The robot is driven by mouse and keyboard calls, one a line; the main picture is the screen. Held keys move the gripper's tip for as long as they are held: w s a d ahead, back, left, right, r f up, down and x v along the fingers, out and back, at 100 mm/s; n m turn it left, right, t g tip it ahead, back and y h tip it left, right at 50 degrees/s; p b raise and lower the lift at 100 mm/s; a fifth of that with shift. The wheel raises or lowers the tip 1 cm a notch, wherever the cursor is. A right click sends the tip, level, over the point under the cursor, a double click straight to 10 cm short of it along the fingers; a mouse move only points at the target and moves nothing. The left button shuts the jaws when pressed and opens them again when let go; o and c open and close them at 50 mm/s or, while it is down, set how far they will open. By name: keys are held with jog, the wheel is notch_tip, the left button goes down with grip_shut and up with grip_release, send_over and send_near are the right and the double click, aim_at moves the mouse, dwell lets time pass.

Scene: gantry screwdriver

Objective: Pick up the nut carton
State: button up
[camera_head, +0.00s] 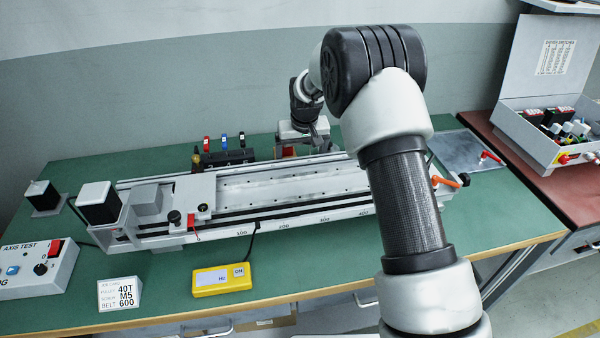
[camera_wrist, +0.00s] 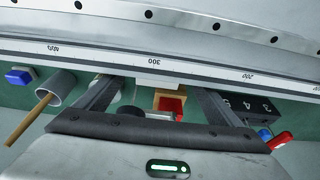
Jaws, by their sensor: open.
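My gripper (camera_wrist: 163,92) is open, its two dark fingers apart in the wrist view. Between and beyond the fingers is a small tan box with a red part (camera_wrist: 171,104); no label is readable, so I cannot tell for sure that it is the nut carton. A dark round thing and a grey piece show beside it, partly hidden by my gripper body. The fingers do not visibly touch the box. In the head view my gripper hangs behind the long linear rail, and what lies under it is mostly hidden by the rail and my arm.
The long linear rail (camera_head: 270,187) with its scale runs close alongside my gripper. A grey cup with a wooden stick (camera_wrist: 58,90) and a blue block (camera_wrist: 19,76) stand at left. A numbered black rack (camera_wrist: 243,106) is at right. A yellow meter (camera_head: 222,279) lies in front.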

jog(key=x, duration=0.5)
jog(key=shift+w+d+r+b, duration=0.1)
jog(key=shift+b, duration=0.3)
